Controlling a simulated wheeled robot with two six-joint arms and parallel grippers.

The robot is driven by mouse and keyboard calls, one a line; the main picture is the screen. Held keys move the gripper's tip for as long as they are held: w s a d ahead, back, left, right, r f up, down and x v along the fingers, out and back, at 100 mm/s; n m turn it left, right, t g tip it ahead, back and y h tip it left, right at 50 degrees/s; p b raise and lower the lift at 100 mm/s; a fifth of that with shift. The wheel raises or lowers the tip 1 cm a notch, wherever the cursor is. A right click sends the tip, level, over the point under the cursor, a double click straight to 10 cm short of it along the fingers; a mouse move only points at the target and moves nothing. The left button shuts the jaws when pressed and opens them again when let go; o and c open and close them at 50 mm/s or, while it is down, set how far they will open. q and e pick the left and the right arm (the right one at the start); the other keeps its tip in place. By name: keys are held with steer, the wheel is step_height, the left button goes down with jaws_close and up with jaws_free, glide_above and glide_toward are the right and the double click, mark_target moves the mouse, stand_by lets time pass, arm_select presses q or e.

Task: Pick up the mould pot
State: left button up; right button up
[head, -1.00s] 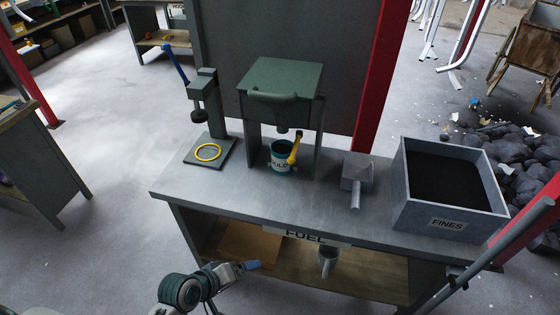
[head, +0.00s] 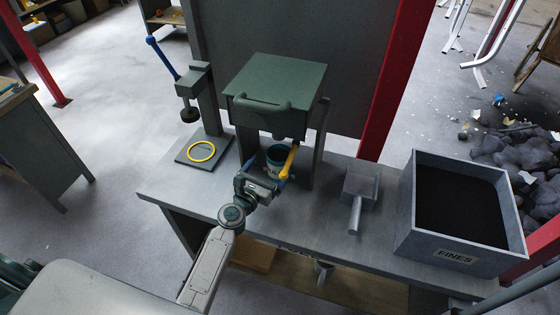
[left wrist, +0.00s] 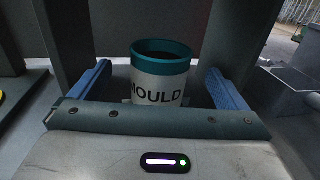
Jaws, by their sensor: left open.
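The mould pot (head: 276,153) stands upright on the bench under the green hopper, partly hidden by my left gripper. In the left wrist view the pot (left wrist: 160,82) is white with a teal rim and the word MOULD, and its top is open. My left gripper (head: 270,175) is open. In the left wrist view its blue fingers (left wrist: 163,88) stand on either side of the pot, with gaps between them and its wall. My right gripper is not in view.
The green hopper (head: 275,85) with a yellow lever (head: 291,158) stands over the pot between two uprights. A press plate with a yellow ring (head: 201,151) is to the left. A grey scoop (head: 358,190) and the FINES box (head: 408,215) are to the right.

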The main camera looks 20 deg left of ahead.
mark_target(280, 155)
arm_select(q)
steer(key=shift+w+d+f, duration=0.1)
steer(key=shift+w+d, duration=0.05)
steer(key=shift+w, duration=0.35)
steer(key=shift+w+d+f, duration=0.1)
steer(key=shift+w, duration=0.35)
steer(key=w, duration=0.2)
steer(key=w+d, duration=0.1)
steer(key=w, duration=0.1)
steer(key=shift+w, duration=0.15)
steer(key=shift+w+f, duration=0.15)
steer(key=shift+w, duration=0.2)
steer(key=shift+c, duration=0.5)
steer(key=c, duration=1.4)
steer(key=shift+r, duration=0.2)
steer(key=shift+c, duration=0.2)
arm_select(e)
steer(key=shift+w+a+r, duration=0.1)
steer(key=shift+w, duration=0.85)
